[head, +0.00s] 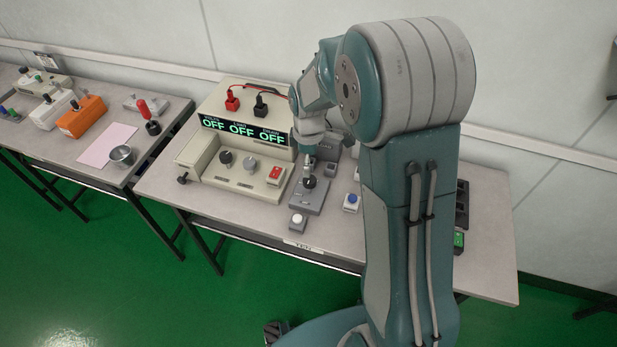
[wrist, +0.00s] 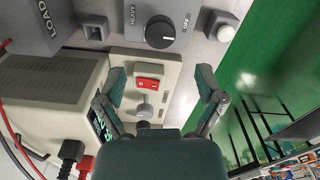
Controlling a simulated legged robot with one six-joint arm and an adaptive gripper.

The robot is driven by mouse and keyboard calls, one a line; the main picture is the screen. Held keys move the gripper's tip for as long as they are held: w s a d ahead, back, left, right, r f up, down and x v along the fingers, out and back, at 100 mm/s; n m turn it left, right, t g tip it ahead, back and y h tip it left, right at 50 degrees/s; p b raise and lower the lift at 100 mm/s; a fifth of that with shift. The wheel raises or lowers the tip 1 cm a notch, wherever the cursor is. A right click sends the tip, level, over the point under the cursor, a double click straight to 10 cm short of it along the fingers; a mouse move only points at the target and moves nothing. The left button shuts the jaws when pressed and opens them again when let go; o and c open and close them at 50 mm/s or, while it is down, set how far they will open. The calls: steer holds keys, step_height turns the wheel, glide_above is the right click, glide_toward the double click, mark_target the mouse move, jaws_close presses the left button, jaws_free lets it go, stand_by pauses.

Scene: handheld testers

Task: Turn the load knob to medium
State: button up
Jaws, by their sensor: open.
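The load knob (head: 309,182) is a round black dial on a grey plate on the bench, left of my arm. In the wrist view the knob (wrist: 160,32) has a white mark that appears to face the OFF label, with HEAVY printed on another side. A grey box marked LOAD (wrist: 40,28) stands close by in that view. My gripper (head: 307,158) is just above the knob in the head view, partly hidden by the wrist. In the wrist view my gripper (wrist: 161,82) has its fingers spread and empty, and the knob lies beyond the fingertips, apart from them.
The cream tester (head: 215,178) stands left of the knob, with its red rocker switch (head: 275,173) close by. Its displays (head: 241,129) all read OFF. A white button (head: 298,219) sits in front of the knob and a blue button (head: 351,202) to the right.

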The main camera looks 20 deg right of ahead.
mark_target(308, 179)
step_height(308, 179, down, 7)
stand_by(0.3)
steer(key=c, duration=1.1)
